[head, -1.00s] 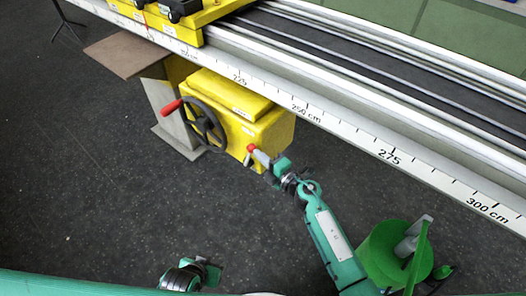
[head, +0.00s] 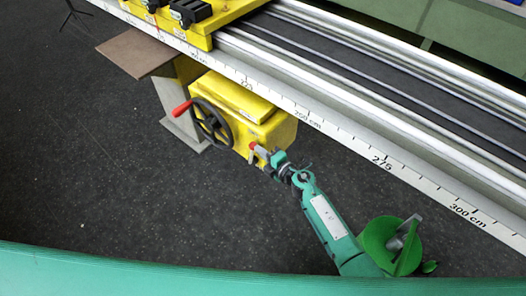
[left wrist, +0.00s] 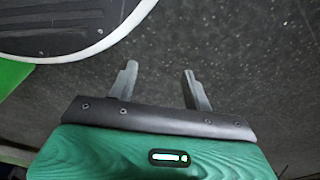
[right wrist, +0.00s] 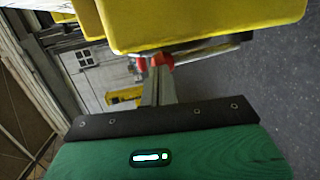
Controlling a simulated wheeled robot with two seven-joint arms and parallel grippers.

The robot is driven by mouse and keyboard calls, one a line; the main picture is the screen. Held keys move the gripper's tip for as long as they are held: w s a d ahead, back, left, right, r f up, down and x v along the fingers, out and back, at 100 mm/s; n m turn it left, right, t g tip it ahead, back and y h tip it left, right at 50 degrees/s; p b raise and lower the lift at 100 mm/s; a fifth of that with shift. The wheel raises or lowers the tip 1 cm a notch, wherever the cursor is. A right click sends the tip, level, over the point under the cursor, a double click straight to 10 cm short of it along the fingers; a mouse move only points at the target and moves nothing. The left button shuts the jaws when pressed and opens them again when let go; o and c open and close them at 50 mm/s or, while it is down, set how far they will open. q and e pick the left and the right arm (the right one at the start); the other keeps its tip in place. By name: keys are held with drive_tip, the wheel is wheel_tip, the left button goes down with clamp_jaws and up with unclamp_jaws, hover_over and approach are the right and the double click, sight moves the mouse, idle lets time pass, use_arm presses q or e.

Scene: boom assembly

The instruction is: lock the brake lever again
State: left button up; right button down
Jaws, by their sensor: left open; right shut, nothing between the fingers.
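A yellow gearbox (head: 241,109) hangs below the long rail and carries a black handwheel (head: 211,124) with a red crank handle (head: 182,108). A small red knob (head: 253,146), which looks like the brake lever's end, shows at the box's lower front. My right gripper (head: 262,154) is at this knob, shut and empty. In the right wrist view its fingers (right wrist: 160,84) are together just below a red part (right wrist: 161,60) under the yellow box (right wrist: 205,22); whether they touch is unclear. My left gripper (left wrist: 161,83) is open and empty over dark floor, outside the head view.
The white rail with a centimetre scale (head: 380,160) runs diagonally above the box. A yellow carriage (head: 205,20) sits on it at upper left. A brown plate (head: 135,53) juts out left of the box. Dark floor (head: 100,180) is clear in front.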

use_arm(q)
drive_tip(key=shift+s+a+f+p, duration=0.2)
drive_tip(key=shift+s+f, duration=0.2)
drive_tip(key=shift+f, duration=0.15)
drive_tip(key=shift+s+a+f+p, duration=0.15)
drive_tip(key=shift+s+f+p, duration=0.05)
drive_tip(key=shift+s+f, duration=0.25)
use_arm(e)
drive_tip(key=shift+w+a+r, duration=0.25)
drive_tip(key=shift+w+a, duration=0.1)
drive_tip(key=shift+a, duration=0.1)
drive_tip(key=shift+w+a+r, duration=0.25)
drive_tip(key=shift+w+a, duration=0.05)
drive_tip(key=shift+a, duration=0.15)
use_arm(q)
drive_tip(key=shift+w+f, duration=0.1)
drive_tip(key=shift+w, duration=0.05)
use_arm(e)
drive_tip(key=shift+r, duration=0.1)
drive_tip(key=shift+w+r, duration=0.1)
use_arm(q)
drive_tip(key=shift+s, duration=0.2)
